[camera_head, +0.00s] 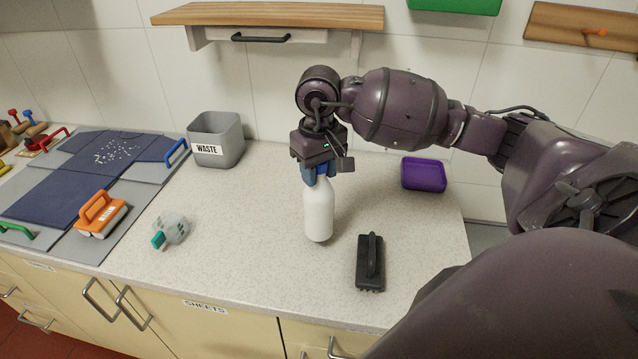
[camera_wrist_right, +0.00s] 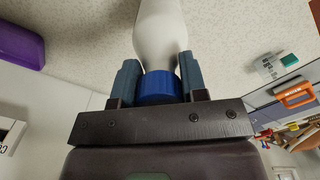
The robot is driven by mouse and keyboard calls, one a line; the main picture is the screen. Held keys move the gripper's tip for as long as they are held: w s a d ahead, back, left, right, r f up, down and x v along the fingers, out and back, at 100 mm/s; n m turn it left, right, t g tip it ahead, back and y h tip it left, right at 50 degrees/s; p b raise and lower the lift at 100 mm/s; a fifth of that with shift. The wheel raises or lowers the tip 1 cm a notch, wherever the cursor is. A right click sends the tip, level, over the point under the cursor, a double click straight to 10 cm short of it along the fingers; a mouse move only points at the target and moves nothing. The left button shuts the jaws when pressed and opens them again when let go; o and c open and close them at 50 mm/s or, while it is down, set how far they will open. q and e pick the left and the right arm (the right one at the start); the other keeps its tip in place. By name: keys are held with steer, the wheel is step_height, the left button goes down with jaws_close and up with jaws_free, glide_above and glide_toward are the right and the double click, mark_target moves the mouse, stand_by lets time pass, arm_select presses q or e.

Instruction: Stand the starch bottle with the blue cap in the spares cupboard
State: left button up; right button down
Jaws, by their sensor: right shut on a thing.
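A white starch bottle (camera_head: 318,212) stands upright at the middle of the counter, below my right gripper (camera_head: 318,172). Whether its base touches the counter I cannot tell for sure. My right gripper is shut on the bottle at its blue cap. In the right wrist view the blue cap (camera_wrist_right: 158,88) lies between the two fingers of the gripper (camera_wrist_right: 158,80), and the white body (camera_wrist_right: 160,30) extends beyond them. Cupboard doors below the counter include one labelled SHEETS (camera_head: 205,306); I cannot make out a spares label. My left gripper is not in view.
A black brush (camera_head: 370,262) lies right of the bottle, and a purple bin (camera_head: 424,174) stands behind it. A grey WASTE bin (camera_head: 216,140) stands at the back left. A crumpled grey item with a teal end (camera_head: 171,231) and an orange-handled block (camera_head: 100,214) lie left. A wooden shelf (camera_head: 270,15) hangs above.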

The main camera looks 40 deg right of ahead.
mark_target(319, 186)
steer(key=shift+f, duration=1.85)
steer(key=shift+f, duration=0.1)
steer(key=c, duration=0.7)
jaws_free()
steer(key=shift+o, duration=0.2)
